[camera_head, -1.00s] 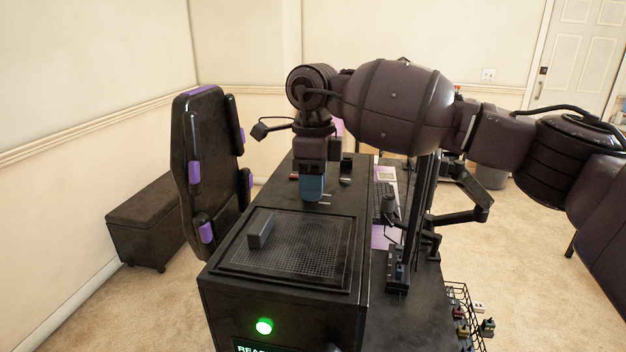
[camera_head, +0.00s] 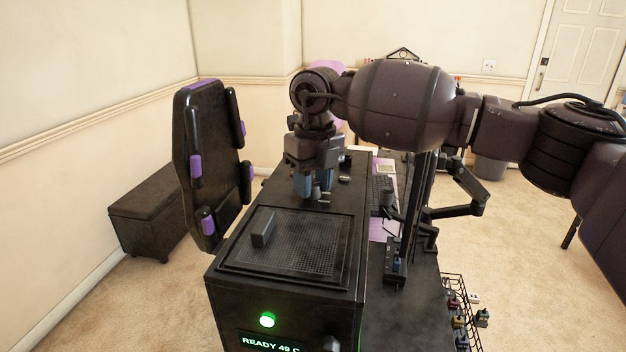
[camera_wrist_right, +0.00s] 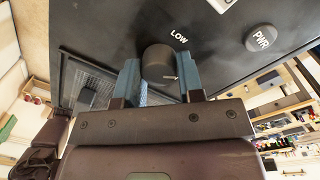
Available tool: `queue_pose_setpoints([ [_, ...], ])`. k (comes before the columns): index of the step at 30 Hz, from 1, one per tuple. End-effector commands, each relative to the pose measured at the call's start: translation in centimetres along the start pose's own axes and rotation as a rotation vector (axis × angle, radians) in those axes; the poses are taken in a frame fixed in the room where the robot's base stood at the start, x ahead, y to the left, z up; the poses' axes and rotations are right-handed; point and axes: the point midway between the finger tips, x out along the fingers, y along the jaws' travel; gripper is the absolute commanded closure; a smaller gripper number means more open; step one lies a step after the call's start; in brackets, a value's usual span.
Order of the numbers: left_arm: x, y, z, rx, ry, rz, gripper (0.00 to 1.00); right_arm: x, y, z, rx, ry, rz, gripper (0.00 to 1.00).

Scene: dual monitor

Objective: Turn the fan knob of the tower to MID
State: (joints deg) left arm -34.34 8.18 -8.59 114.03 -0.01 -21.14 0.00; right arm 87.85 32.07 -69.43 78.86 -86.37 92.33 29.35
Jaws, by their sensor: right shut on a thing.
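The black tower (camera_head: 222,292) stands in front of me, with a mesh panel on its top. My right gripper (camera_head: 316,186) points down at the far part of the tower's top. Its two blue fingers are shut on the dark round fan knob (camera_wrist_right: 157,60), one on each side. The knob shows only as a small dark shape between the fingers in the head view. In the right wrist view a pale mark shows low on the knob's right side. The label LOW (camera_wrist_right: 179,35) is visible beyond it; I see no MID label. My left gripper is not in view.
A PWR button (camera_wrist_right: 262,38) is right of the knob in the right wrist view. A small dark block (camera_head: 263,228) lies on the mesh panel (camera_head: 295,255). A green light (camera_head: 267,320) glows on the tower's front. A black chair (camera_head: 208,145) stands close at left.

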Motion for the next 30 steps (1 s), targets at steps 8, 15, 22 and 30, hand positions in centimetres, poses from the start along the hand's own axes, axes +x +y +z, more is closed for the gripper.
queue_pose_setpoints([
  [8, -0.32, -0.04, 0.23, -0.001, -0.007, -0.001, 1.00, -0.17, -0.01, 0.03, 0.075, -0.007, 0.001, 0.89],
  [15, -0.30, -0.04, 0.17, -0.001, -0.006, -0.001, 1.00, -0.17, 0.00, 0.05, 0.088, -0.008, 0.001, 0.89],
  [22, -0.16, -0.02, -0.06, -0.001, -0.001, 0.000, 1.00, -0.18, 0.00, 0.05, 0.087, -0.008, 0.001, 0.89],
  [30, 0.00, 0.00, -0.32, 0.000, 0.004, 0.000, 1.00, -0.10, 0.01, 0.03, 0.086, -0.006, 0.000, 0.40],
])
